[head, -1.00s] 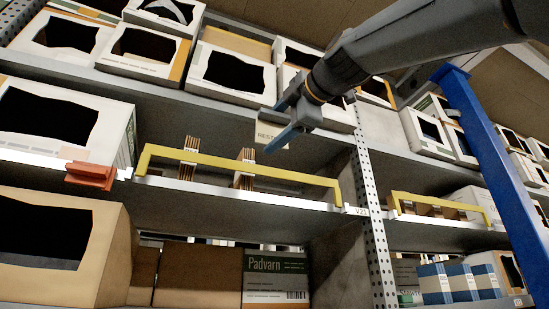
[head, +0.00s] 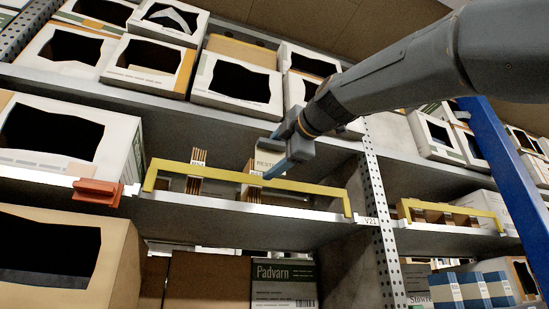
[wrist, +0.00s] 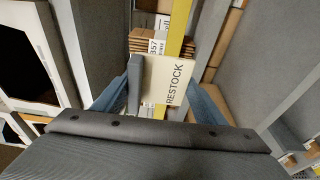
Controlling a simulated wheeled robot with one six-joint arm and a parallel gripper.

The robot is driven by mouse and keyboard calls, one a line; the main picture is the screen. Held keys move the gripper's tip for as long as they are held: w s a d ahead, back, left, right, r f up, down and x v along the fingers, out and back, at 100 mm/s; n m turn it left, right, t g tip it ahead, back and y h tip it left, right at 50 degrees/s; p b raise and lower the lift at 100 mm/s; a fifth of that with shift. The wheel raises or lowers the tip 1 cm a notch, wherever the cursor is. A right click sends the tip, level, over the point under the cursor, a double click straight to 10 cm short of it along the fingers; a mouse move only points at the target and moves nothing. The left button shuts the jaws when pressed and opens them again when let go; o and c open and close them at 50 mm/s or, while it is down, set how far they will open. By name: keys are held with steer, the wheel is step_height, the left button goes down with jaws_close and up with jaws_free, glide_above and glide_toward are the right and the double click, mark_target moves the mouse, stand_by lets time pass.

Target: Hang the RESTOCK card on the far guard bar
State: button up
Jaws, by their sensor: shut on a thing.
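The pale RESTOCK card (head: 267,163) is pinched between the two blue fingers of my gripper (head: 272,157). In the wrist view the card (wrist: 172,82) faces the camera, with a grey strip along its left edge. A long yellow guard bar (head: 225,177) spans the shelf front just below the card; in the wrist view the bar (wrist: 178,35) runs behind the card. I cannot tell whether card and bar touch. A second, smaller-looking yellow guard bar (head: 455,208) is farther off in the right bay. My fingers hide part of the card in the head view.
Thin brown stacks (head: 196,172) stand behind the long bar. An orange-red clip (head: 98,193) is on the shelf edge at left. A perforated rack post (head: 380,215) separates the bays, and a blue upright (head: 505,165) stands at right. Open-front boxes fill the shelf above.

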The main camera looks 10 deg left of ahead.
mark_target(262, 183)
steer(key=shift+w+d+p+x, duration=0.2)
steer(key=shift+p+x, duration=0.85)
steer(key=shift+x, duration=0.45)
steer(key=shift+w+d+p+x, duration=0.25)
steer(key=shift+p+x, duration=0.85)
steer(key=shift+x, duration=0.4)
steer(key=shift+w+d+p+x, duration=0.2)
steer(key=shift+p+x, duration=0.85)
steer(key=shift+x, duration=0.45)
steer(key=shift+c, duration=0.4)
steer(key=shift+s+f+b, duration=0.1)
steer(key=shift+f+b, duration=0.35)
steer(key=shift+b, duration=0.5)
steer(key=shift+s+d+b, duration=0.15)
steer(key=shift+s+b, duration=0.05)
steer(key=shift+b, duration=0.6)
steer(key=shift+f+b, duration=1.4)
steer(key=shift+b, duration=0.35)
steer(key=o, duration=1.2)
